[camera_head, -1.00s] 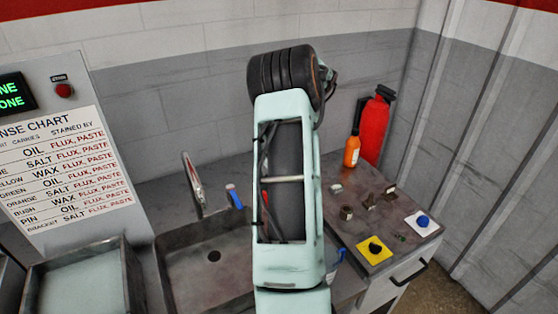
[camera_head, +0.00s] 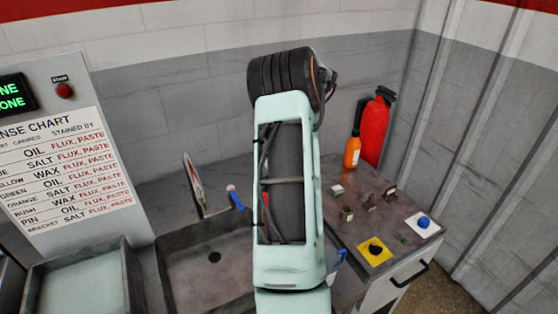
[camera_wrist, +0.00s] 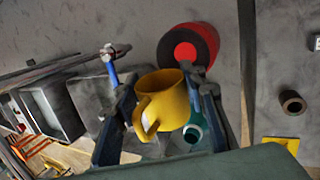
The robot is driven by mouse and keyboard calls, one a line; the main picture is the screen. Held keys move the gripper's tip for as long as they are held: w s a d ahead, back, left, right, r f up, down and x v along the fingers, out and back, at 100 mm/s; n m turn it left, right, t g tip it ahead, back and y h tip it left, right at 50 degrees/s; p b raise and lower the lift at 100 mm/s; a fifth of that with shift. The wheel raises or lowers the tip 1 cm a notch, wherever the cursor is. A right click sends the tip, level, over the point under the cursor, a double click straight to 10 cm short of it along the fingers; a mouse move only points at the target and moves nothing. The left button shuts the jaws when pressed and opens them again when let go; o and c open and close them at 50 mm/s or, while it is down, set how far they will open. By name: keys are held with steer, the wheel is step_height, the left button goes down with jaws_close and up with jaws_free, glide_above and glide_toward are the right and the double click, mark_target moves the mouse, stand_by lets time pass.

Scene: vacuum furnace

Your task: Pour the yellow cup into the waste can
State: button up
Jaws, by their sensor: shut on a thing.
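The yellow cup (camera_wrist: 168,98) is in the wrist view, between the two fingers of my gripper (camera_wrist: 160,108). The gripper is shut on it. The cup's handle points to the lower left in that view. What is inside the cup cannot be made out. A round, dark-sided thing with a red top (camera_wrist: 188,50) stands beyond the cup in the wrist view; it may be the waste can, but I cannot be sure. In the head view my arm hides the cup, the gripper and most of that round thing.
A sink (camera_head: 208,262) lies left of my arm, with a blue-handled tool (camera_head: 235,198) behind it. An orange bottle (camera_head: 352,152) and a red extinguisher (camera_head: 374,128) stand at the back right. Small metal parts, a yellow-plated knob (camera_head: 375,250) and a blue button (camera_head: 423,222) sit on the right counter.

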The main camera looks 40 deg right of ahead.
steer(key=shift+f+t+b, duration=0.15)
steer(key=shift+t+b, duration=0.15)
steer(key=shift+b, duration=0.55)
steer(key=shift+t+b, duration=0.4)
steer(key=shift+b, duration=0.6)
steer(key=t+b, duration=0.1)
steer(key=b, duration=0.2)
steer(key=n+t+h+b, duration=0.1)
steer(key=t+b, duration=0.1)
steer(key=b, duration=0.2)
steer(key=shift+r, duration=0.4)
steer(key=t+b, duration=0.1)
steer(key=b, duration=0.3)
steer(key=t+b, duration=0.2)
steer(key=b, duration=0.2)
steer(key=shift+r+n+h, duration=0.3)
steer(key=shift+n+h, duration=0.1)
steer(key=t+b, duration=0.1)
steer(key=b, duration=0.3)
steer(key=n+t+b, duration=0.1)
steer(key=t+b, duration=0.1)
steer(key=b, duration=0.3)
steer(key=shift+r+t+h, duration=0.3)
steer(key=t+b, duration=0.2)
steer(key=b, duration=0.2)
steer(key=n+t+b, duration=0.1)
steer(key=b, duration=0.4)
steer(key=shift+r+t, duration=0.35)
steer(key=shift+t, duration=0.05)
